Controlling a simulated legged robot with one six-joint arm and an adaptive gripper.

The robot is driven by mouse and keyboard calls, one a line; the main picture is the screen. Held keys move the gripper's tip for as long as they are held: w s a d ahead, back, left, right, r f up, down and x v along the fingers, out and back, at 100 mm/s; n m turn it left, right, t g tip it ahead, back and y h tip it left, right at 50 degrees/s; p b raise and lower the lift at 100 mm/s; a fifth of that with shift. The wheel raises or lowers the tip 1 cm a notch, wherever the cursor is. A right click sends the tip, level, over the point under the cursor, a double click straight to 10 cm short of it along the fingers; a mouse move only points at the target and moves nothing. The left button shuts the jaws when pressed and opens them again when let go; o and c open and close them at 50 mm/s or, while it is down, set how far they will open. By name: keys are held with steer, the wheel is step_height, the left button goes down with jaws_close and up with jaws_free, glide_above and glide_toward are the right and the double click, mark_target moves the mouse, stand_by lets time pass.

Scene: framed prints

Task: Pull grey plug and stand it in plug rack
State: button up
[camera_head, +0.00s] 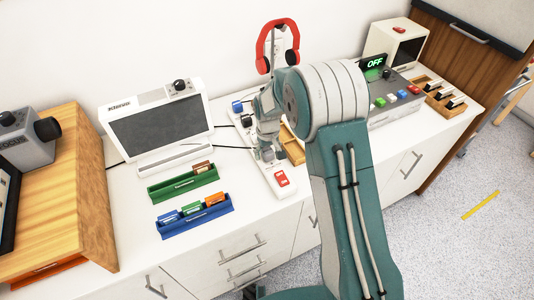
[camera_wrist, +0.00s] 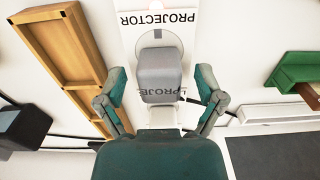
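The grey plug (camera_wrist: 160,72) sits in a white power strip at a socket labelled PROJECTOR. My gripper (camera_wrist: 160,84) is open, with one finger on each side of the plug and visible gaps between. In the head view my gripper (camera_head: 267,152) is over the white power strip (camera_head: 284,192), and it and my arm hide much of the strip. A light wooden rack with compartments, likely the plug rack, lies beside the strip; it shows in the wrist view (camera_wrist: 88,40) and partly behind my arm in the head view (camera_head: 292,150).
A green holder (camera_head: 183,187) and a blue holder (camera_head: 195,217) with coloured blocks lie left of the strip. A monitor (camera_head: 158,128) stands behind them. Red headphones (camera_head: 279,24) hang on a stand behind my gripper. A grey button box (camera_head: 392,101) is right of my arm.

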mark_target(268, 150)
jaws_close()
steer(key=shift+r, duration=3)
